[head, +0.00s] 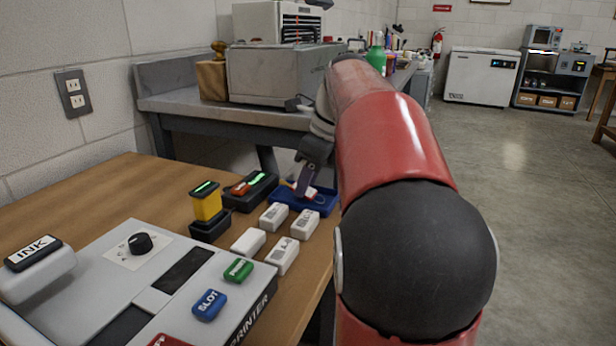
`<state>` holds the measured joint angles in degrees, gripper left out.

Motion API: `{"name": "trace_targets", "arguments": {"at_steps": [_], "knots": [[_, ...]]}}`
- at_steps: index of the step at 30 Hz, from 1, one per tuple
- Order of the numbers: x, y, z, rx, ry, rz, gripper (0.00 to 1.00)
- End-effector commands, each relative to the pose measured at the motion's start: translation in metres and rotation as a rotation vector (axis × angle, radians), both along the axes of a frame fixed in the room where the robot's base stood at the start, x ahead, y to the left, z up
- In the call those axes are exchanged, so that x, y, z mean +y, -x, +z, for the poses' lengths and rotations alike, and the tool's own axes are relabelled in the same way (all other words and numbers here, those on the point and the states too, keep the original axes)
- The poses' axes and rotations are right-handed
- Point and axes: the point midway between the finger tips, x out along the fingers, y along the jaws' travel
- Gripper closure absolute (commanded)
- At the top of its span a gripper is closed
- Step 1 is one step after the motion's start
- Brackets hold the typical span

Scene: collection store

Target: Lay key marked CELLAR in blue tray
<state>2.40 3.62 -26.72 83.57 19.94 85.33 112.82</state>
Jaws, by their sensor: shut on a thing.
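The blue tray (326,207) sits near the far right corner of the wooden table. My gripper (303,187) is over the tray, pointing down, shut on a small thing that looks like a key. Its fingers hide most of it, and I cannot read any marking. A bit of orange and white shows beside the fingers. I cannot tell whether the held thing touches the tray. A black tray (266,189) just left of the blue one holds a red-orange piece (240,188) and a green piece (257,179); no CELLAR marking is legible.
Several white blocks (249,241) stand in front of the trays. A yellow block in a black holder (207,205) stands to their left. A grey printer (150,285) fills the table's near side. A grey bench (190,104) stands behind.

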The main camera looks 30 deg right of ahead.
Motion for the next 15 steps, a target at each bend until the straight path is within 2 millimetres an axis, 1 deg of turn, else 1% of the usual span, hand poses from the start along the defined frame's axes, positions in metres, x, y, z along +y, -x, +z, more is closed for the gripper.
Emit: {"name": "trace_targets", "arguments": {"at_steps": [4,5,9,10,15], "knots": [[0.0,0.0,0.0003,0.0,0.0,0.0,0.9],[0.0,0.0,0.0003,0.0,0.0,0.0,0.64],[0.0,0.0,0.0003,0.0,0.0,0.0,0.46],[0.0001,-0.0001,0.0004,0.0,0.0,0.0,0.43],[0.0001,-0.0001,0.0004,0.0,0.0,0.0,0.43]]}}
